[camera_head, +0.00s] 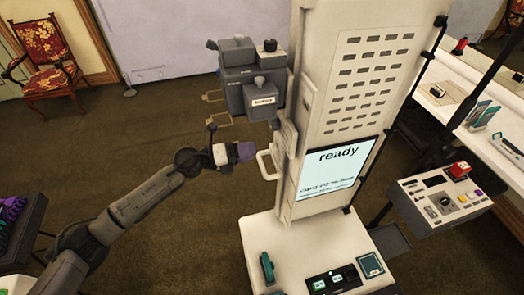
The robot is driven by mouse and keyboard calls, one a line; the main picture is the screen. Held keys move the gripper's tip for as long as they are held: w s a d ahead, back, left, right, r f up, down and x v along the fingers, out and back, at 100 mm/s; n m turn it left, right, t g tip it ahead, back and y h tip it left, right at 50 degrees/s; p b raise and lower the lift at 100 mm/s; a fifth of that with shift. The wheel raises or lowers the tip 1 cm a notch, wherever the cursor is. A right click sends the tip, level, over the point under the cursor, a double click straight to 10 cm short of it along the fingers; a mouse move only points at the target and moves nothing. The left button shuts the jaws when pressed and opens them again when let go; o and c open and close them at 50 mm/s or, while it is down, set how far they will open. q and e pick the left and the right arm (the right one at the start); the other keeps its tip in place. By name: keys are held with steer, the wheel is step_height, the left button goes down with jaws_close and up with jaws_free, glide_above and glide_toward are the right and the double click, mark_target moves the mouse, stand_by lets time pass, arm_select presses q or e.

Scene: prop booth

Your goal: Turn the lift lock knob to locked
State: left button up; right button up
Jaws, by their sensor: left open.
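A grey box unit (238,85) is mounted on the left side of a tall cream column (360,75). A small dark round knob (269,45) sits on top of it, and a white label (263,101) is on its front, too small to read surely. I cannot tell from the picture whether this knob is the lift lock knob, or its setting. My left gripper (246,151), with purplish tips, is open and empty below the box unit, left of a white loop handle (266,163) and apart from the knob. My right gripper is out of view.
The column carries a screen (334,165) reading "ready". Its cream base (255,235) bears a teal-and-black item and a dark panel. A control box (440,200) with a red button stands at right. Thin brass-coloured brackets (213,97) stick out left of the box unit.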

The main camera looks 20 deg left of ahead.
arm_select(q)
steer(key=b+v, duration=0.1)
steer(key=v, duration=0.6)
steer(key=shift+s+a+b, duration=0.25)
steer(key=shift+a+b, duration=0.05)
steer(key=shift+a, duration=0.05)
steer(key=shift+w, duration=0.1)
